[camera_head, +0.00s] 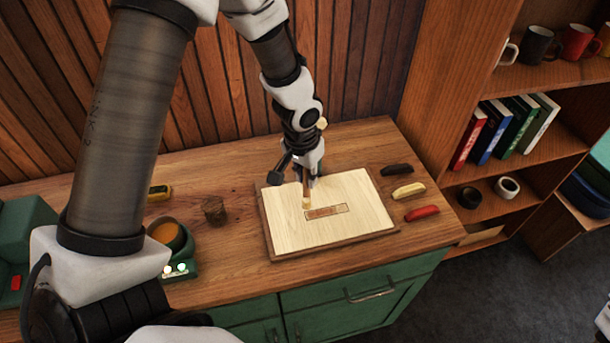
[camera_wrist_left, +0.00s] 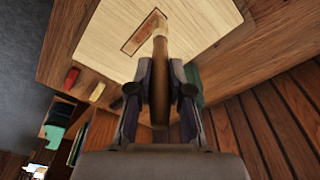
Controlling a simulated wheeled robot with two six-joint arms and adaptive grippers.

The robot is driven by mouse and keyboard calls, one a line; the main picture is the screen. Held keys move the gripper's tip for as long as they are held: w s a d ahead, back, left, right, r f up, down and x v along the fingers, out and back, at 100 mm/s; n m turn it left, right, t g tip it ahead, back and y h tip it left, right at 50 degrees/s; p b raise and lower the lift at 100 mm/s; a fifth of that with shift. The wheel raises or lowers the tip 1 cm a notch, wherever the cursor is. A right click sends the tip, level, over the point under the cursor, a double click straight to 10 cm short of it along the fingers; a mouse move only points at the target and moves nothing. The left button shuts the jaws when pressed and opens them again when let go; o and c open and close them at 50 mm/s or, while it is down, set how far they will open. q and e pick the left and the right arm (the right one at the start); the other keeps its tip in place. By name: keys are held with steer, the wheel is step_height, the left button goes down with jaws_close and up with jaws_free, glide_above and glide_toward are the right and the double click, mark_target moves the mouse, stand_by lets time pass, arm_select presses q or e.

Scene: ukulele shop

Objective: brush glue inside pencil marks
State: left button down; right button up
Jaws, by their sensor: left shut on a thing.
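A pale wooden panel (camera_head: 350,190) lies on a darker board on the bench top; it also shows in the left wrist view (camera_wrist_left: 115,35). A small marked rectangle on it (camera_head: 326,212) has a brownish-orange fill inside a dark outline; the rectangle shows in the left wrist view (camera_wrist_left: 143,33) too. My left gripper (camera_head: 307,172) is shut on the handle of a brush (camera_wrist_left: 160,75). The brush points down, its pale tip (camera_head: 306,203) at the rectangle's left end. I cannot tell whether the tip touches the panel. A pot with amber content (camera_head: 167,235) sits at the left. My right gripper is not in view.
Black (camera_head: 397,170), cream (camera_head: 408,191) and red (camera_head: 422,213) pieces lie right of the panel. A brown cup-like object (camera_head: 214,210) and a yellow device (camera_head: 159,193) stand left. A shelf with books (camera_head: 495,130) and mugs is at the right.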

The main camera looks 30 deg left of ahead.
arm_select(q)
step_height(320, 180, up, 4)
steer(key=p, duration=0.2)
steer(key=shift+s+a+f+p, duration=0.1)
steer(key=shift+a+f+p, duration=0.05)
steer(key=shift+f+p, duration=0.15)
steer(key=shift+r, duration=0.25)
stand_by(0.4)
